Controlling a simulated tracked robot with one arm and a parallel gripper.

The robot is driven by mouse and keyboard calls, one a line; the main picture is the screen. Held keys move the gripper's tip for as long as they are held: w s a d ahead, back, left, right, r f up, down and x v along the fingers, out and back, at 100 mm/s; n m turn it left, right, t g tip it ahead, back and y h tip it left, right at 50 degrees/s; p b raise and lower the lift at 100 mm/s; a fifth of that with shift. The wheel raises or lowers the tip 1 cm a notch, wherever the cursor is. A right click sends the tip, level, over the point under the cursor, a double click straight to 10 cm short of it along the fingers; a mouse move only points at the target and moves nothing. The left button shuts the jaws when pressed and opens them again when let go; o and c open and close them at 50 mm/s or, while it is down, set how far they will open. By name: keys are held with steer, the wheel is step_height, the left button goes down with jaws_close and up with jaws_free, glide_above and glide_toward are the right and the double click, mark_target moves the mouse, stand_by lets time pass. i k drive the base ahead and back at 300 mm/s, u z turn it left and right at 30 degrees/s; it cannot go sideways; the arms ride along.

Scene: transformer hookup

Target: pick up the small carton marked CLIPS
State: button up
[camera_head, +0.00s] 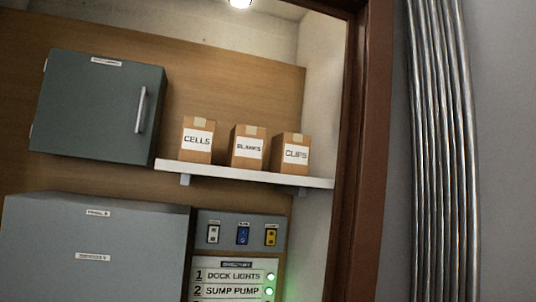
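The small carton marked CLIPS (290,154) stands upright on a white wall shelf (240,174). It is brown with a white label and a strip of tape over its top edge. It is the rightmost of three similar cartons, near the shelf's right end. The carton marked BLANKS (248,147) stands just left of it, and the carton marked CELLS (197,140) is at the far left of the row. My gripper does not show in this view.
A dark green cabinet (97,107) hangs left of the shelf. Below are a grey box (95,250), a switch panel (240,233) and a directory sign (234,282). A brown door frame (362,150) stands right of the shelf, with vertical metal pipes (440,150) beyond it.

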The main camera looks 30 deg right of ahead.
mark_target(290, 152)
steer(key=u, duration=0.05)
steer(key=i, duration=1)
steer(key=z, duration=0.05)
